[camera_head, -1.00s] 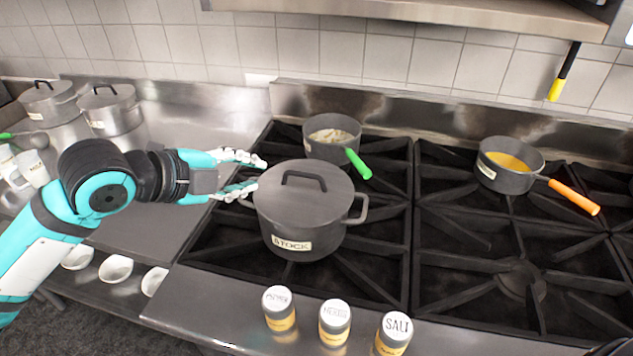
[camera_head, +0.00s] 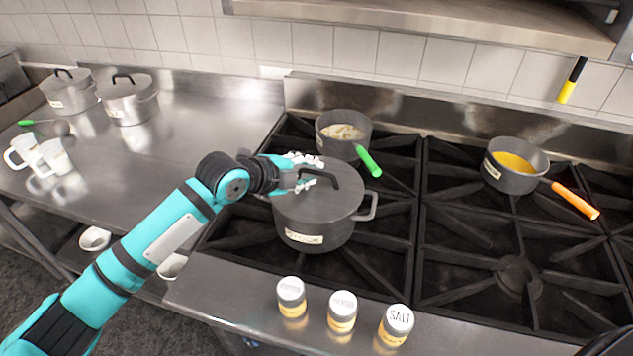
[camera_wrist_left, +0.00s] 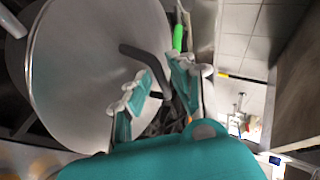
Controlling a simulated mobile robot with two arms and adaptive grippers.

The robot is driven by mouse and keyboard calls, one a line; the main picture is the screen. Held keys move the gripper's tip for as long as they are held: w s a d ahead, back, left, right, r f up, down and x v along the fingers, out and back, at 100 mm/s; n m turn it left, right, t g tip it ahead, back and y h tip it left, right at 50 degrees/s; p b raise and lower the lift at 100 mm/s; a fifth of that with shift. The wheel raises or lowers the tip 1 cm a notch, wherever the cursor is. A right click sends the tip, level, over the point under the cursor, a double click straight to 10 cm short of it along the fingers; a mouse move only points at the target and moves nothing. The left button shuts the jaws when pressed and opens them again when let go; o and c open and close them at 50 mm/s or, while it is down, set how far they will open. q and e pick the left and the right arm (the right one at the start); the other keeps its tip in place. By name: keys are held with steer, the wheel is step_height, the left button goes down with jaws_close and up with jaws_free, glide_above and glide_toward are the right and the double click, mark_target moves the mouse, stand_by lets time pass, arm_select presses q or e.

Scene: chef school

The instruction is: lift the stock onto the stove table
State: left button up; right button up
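The stock pot (camera_head: 315,232), dark grey with a "STOCK" label and a lid, stands upright on the front-left burner of the stove (camera_head: 415,215). Its black lid handle (camera_head: 322,178) also shows in the wrist view (camera_wrist_left: 146,62). My left gripper (camera_head: 303,172) is over the left part of the lid, its fingers beside the handle. In the wrist view its two fingers (camera_wrist_left: 166,90) are apart, with one end of the handle reaching between them. Firm contact cannot be told. My right gripper is not in view.
A green-handled pan (camera_head: 342,132) stands behind the pot. An orange-handled pan (camera_head: 514,168) with yellow contents is at right. Salt (camera_head: 396,322) and two other jars line the front edge. Two lidded pots (camera_head: 130,102) and white mugs (camera_head: 52,158) stand on the left counter.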

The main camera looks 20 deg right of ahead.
arm_select(q)
steer(key=shift+x, duration=0.95)
steer(key=shift+s, duration=0.1)
jaws_close()
steer(key=shift+r, duration=0.15)
